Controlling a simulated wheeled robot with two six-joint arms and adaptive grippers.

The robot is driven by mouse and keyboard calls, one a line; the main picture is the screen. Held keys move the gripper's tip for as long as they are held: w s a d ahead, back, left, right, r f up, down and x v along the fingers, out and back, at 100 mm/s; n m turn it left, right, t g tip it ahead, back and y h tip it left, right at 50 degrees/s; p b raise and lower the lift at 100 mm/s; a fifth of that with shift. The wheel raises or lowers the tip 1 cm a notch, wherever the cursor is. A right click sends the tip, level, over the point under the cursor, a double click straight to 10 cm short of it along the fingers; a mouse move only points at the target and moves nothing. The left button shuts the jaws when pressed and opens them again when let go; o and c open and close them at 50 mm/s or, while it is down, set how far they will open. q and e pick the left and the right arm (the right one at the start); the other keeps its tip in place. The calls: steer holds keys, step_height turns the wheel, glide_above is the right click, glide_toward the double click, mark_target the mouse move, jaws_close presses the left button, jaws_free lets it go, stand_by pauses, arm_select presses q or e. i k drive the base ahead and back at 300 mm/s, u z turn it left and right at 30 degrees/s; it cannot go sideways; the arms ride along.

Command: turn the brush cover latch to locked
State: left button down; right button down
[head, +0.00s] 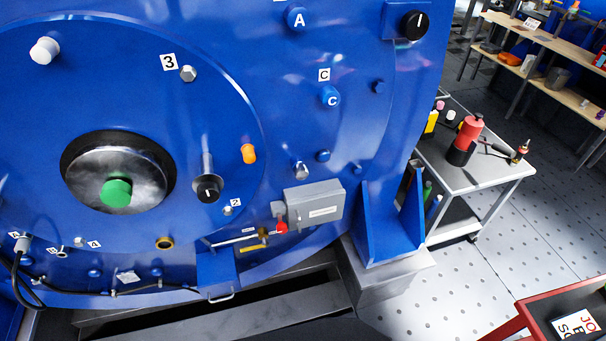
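The blue motor housing (330,180) fills the left and middle of the head view. Low on it is a small blue cover (217,268) with a metal handle (222,298) at its bottom edge. Just right of and above the cover is a yellow lever-like part (262,237), which may be the brush cover latch; I cannot tell its position for sure. A black knob with a white mark (414,23) is at the top right of the housing, and another black knob (208,188) is nearer the middle. Neither of my grippers is in view.
A grey box (315,205) with a red knob (282,226) projects beside the yellow part. A grey trolley (480,175) with bottles and tools stands at right. A red-framed stand (525,310) is at the bottom right. Open floor (430,285) lies between them.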

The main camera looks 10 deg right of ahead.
mark_target(282, 229)
steer(key=k, duration=1.3)
steer(key=z, duration=0.65)
steer(key=i, duration=0.95)
steer(key=z, duration=0.5)
